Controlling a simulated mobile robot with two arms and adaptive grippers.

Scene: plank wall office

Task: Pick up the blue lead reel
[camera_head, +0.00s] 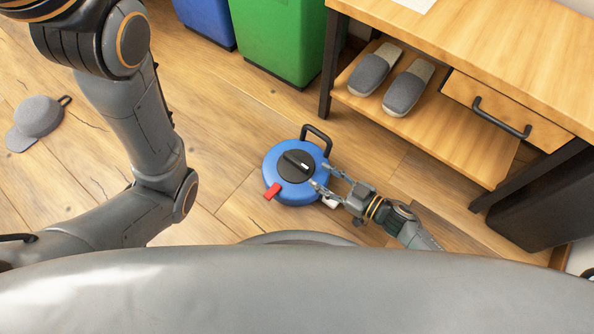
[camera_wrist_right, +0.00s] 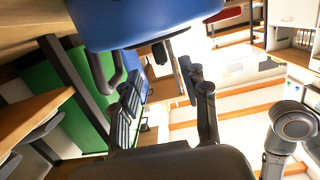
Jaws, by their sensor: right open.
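The blue lead reel (camera_head: 273,171) lies flat on the wooden floor, with a black hub, a black handle at its far side and a red tab at its near left. My right gripper (camera_head: 321,176) is open at the reel's right edge, its two fingertips at or just over the rim; I cannot tell whether they touch it. In the right wrist view the reel (camera_wrist_right: 140,22) fills the top, just beyond the open fingers (camera_wrist_right: 162,72), and its handle shows at the left. My left arm shows in the head view, but its gripper does not.
A wooden desk (camera_head: 480,40) stands at right, with grey slippers (camera_head: 388,80) on its lower shelf. A green bin (camera_head: 278,40) and a blue bin (camera_head: 206,20) stand behind the reel. A grey cap (camera_head: 38,117) lies far left. Floor left of the reel is clear.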

